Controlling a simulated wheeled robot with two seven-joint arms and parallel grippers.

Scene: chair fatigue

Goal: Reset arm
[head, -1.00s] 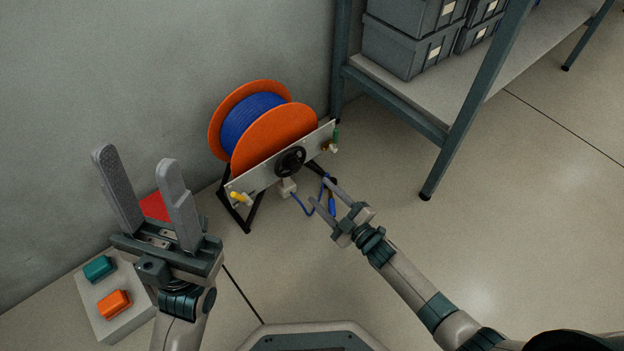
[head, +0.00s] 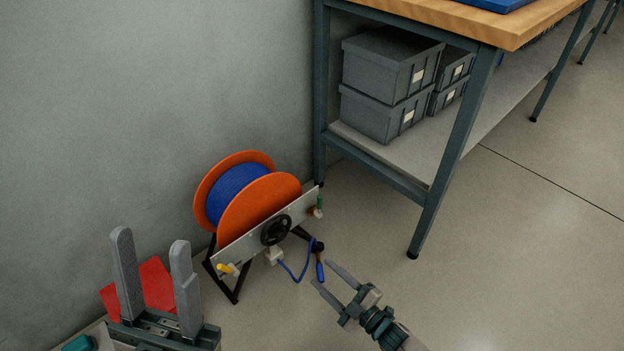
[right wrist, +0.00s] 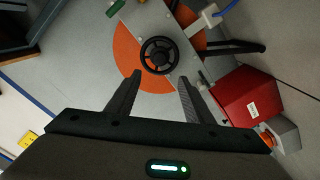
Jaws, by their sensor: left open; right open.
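My left gripper (head: 154,285) is open and empty at the lower left of the head view, its two grey fingers pointing up. A red object (head: 152,280) shows behind its fingers. My right gripper (head: 322,276) is open and empty at the lower middle, its fingers pointing up and left towards the blue cable end of the reel. In the right wrist view its fingers (right wrist: 158,95) are spread, with the reel's black handwheel (right wrist: 159,55) seen beyond and between them. Nothing is held by either gripper.
An orange reel (head: 259,205) with blue cable stands on a black frame against the wall. A workbench (head: 432,190) with grey bins (head: 385,80) on its shelf stands at the right. A red box (right wrist: 246,95) shows in the right wrist view. The floor at right is clear.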

